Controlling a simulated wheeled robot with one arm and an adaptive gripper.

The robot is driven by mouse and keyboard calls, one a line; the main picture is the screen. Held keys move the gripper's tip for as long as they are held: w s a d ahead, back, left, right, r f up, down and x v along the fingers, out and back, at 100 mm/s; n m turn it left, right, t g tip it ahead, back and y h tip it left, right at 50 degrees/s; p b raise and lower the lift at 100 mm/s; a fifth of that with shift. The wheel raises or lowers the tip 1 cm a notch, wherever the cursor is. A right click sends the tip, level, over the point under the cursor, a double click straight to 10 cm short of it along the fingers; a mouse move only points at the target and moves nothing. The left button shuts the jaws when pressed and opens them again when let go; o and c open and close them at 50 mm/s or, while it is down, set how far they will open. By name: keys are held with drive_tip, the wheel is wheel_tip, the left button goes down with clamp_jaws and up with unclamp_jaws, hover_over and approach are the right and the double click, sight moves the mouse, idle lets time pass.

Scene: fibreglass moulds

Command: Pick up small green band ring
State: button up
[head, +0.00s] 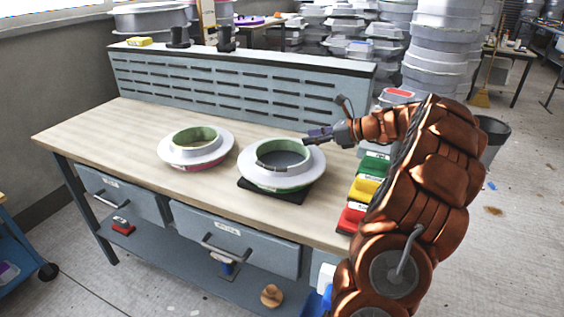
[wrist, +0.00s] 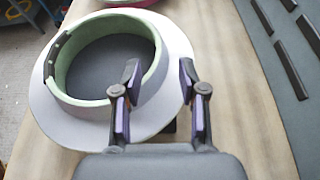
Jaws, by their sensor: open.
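A green band ring (head: 283,146) with dark clips stands upright on a white flanged mould (head: 249,174) on the workbench. In the wrist view the green ring (wrist: 84,103) fills the left and middle, with the white flange (wrist: 60,122) around it. My gripper (head: 312,139) is at the ring's right side in the head view. In the wrist view my gripper (wrist: 160,76) is open and empty, one finger over the ring's near right wall, the other out past the flange's edge. I cannot tell whether the finger touches the ring.
A second white mould (head: 170,153) with a yellow-green inside stands left on the workbench (head: 110,125). A black pad (head: 285,195) lies under the nearer mould. A slotted back panel (head: 240,90) bounds the rear.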

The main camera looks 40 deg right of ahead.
drive_tip(key=shift+x, duration=3)
drive_tip(key=shift+s, duration=0.1)
drive_tip(key=shift+c, duration=0.4)
clamp_jaws()
